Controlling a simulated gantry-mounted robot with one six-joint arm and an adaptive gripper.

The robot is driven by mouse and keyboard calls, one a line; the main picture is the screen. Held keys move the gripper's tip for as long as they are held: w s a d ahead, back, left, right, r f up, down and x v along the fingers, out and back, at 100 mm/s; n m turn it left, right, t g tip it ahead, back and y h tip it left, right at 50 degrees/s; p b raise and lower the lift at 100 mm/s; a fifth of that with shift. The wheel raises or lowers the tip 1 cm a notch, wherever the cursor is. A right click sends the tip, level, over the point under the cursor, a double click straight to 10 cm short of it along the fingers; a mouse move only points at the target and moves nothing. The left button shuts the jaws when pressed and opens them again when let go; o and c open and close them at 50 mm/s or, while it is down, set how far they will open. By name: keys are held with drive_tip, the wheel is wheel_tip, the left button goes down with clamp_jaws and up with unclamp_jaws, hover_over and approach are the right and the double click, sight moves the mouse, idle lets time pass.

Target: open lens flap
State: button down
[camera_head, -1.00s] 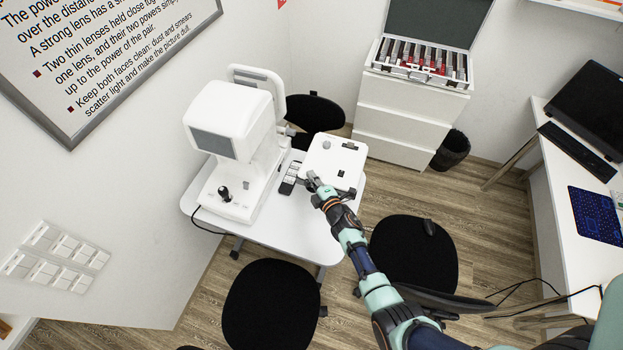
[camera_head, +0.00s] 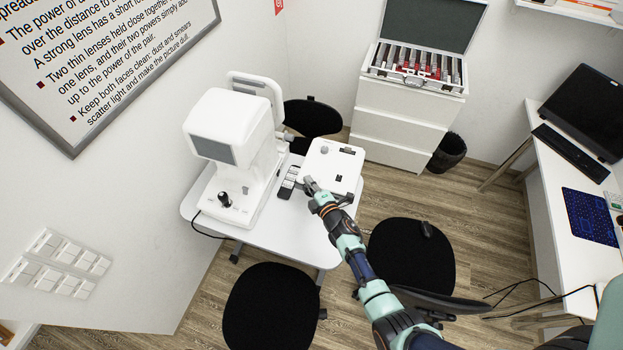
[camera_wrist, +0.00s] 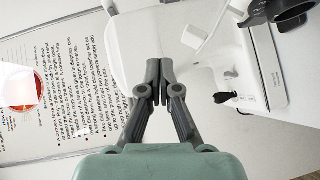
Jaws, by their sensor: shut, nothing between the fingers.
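A white boxy device (camera_head: 328,162) lies on the right part of the white table (camera_head: 262,228). It has a grey round knob and small dark parts on top. I cannot make out a lens flap for certain. My gripper (camera_head: 308,184) is at the device's near left edge; I cannot tell whether it touches. In the wrist view, my gripper (camera_wrist: 158,92) is shut and empty, its fingertips together in front of a white rounded body. Dark curved parts (camera_wrist: 285,12) show at the top right there.
A large white eye instrument (camera_head: 232,140) with a screen stands left on the table. Black stools (camera_head: 272,305) stand around the table. A lens case (camera_head: 418,62) sits open on a white cabinet.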

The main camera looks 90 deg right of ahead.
drive_tip(key=s+a+r+p, duration=0.4)
drive_tip(key=a+r, duration=0.1)
drive_tip(key=a, duration=0.3)
drive_tip(key=shift+s+a+r, duration=0.2)
drive_tip(key=shift+s, duration=0.1)
drive_tip(key=w+r+m, duration=0.4)
drive_tip(key=w+r, duration=0.8)
drive_tip(key=r, duration=0.2)
drive_tip(key=w+a+r+m+t+y, duration=0.1)
drive_tip(key=w+a+r, duration=0.2)
drive_tip(key=w+a, duration=0.15)
drive_tip(key=w+a+r+m+t, duration=0.1)
drive_tip(key=w+a+r+m, duration=0.1)
drive_tip(key=w+a+r, duration=0.3)
drive_tip(key=w+a+r+t+y, duration=0.2)
drive_tip(key=w+a+y, duration=0.25)
drive_tip(key=a, duration=0.45)
drive_tip(key=w+a+r+t+y, duration=0.1)
drive_tip(key=w+a+r+y, duration=0.3)
drive_tip(key=a, duration=0.6)
drive_tip(key=a+r+n+y, duration=0.1)
drive_tip(key=a+y, duration=0.1)
drive_tip(key=a, duration=0.6)
drive_tip(key=s+a+r+n+y, duration=0.1)
drive_tip(key=a+n+y, duration=0.1)
drive_tip(key=a, duration=0.6)
drive_tip(key=shift+a+y, duration=0.25)
drive_tip(key=shift+y, duration=0.4)
